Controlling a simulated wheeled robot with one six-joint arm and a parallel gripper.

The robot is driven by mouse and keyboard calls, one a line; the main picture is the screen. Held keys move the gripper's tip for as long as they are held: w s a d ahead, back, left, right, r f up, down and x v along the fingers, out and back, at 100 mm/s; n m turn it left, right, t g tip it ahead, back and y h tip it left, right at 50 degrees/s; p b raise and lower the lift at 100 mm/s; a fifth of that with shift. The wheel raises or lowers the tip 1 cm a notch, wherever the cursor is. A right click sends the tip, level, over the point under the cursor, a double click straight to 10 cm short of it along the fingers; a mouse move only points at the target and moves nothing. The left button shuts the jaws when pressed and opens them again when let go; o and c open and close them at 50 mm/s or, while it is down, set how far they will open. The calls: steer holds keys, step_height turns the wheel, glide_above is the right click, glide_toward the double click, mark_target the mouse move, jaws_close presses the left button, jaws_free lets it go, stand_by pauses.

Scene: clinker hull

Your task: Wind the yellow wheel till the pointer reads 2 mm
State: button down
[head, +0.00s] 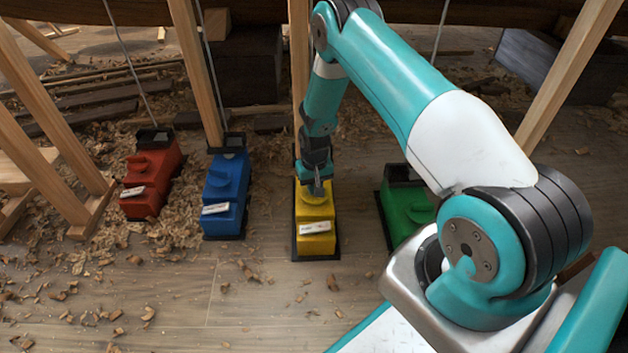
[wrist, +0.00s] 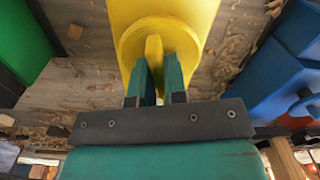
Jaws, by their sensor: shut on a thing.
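The yellow wheel (wrist: 130,45) is a round disc with a raised bar grip (wrist: 154,50) across it, on top of a yellow box (head: 316,222). My gripper (wrist: 158,78) is above the wheel, with its two teal fingers shut on the bar grip, one on each side. In the head view my gripper (head: 317,190) points down at the yellow box and hides most of the wheel. A white label (head: 315,227) is on the front of the yellow box; its marks are too small to read. I cannot make out the pointer or its reading.
A blue box (head: 225,190) and a red box (head: 150,185) stand to the left, a green box (head: 403,205) to the right, partly behind my arm. Wooden props (head: 195,70) and thin cords rise around them.

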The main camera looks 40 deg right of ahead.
steer(key=shift+r+m+p, duration=0.1)
steer(key=shift+m+p, duration=0.4)
steer(key=shift+m, duration=0.3)
steer(key=c, duration=1.2)
jaws_free()
steer(key=shift+o, duration=0.2)
step_height(320, 180, up, 17)
steer(key=p, duration=0.8)
steer(key=shift+r, duration=0.15)
